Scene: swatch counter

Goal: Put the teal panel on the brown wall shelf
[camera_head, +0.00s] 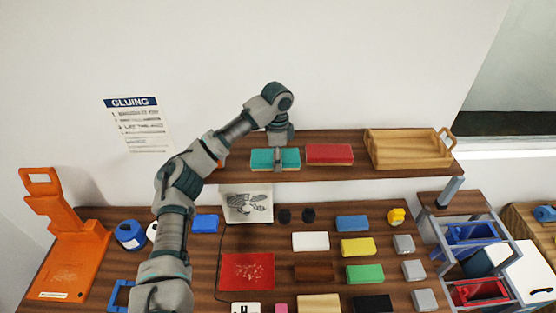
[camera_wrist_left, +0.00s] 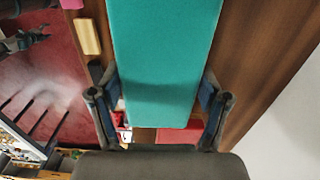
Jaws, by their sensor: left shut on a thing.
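The teal panel (camera_head: 262,158) is at the brown wall shelf (camera_head: 340,174), left of a red panel (camera_head: 329,153). My left gripper (camera_head: 278,160) comes down from above and is shut on the teal panel. In the left wrist view the teal panel (camera_wrist_left: 165,60) runs between the two fingers of my left gripper (camera_wrist_left: 160,105). The panel looks level and close to the shelf top; I cannot tell whether it touches it.
A wooden tray (camera_head: 405,163) stands on the shelf's right end. Below, the counter holds several coloured blocks, a red mat (camera_head: 247,272) and an orange stand (camera_head: 70,245). A rack with blue and red bins (camera_head: 480,291) stands right. The shelf's left part is partly hidden by my arm.

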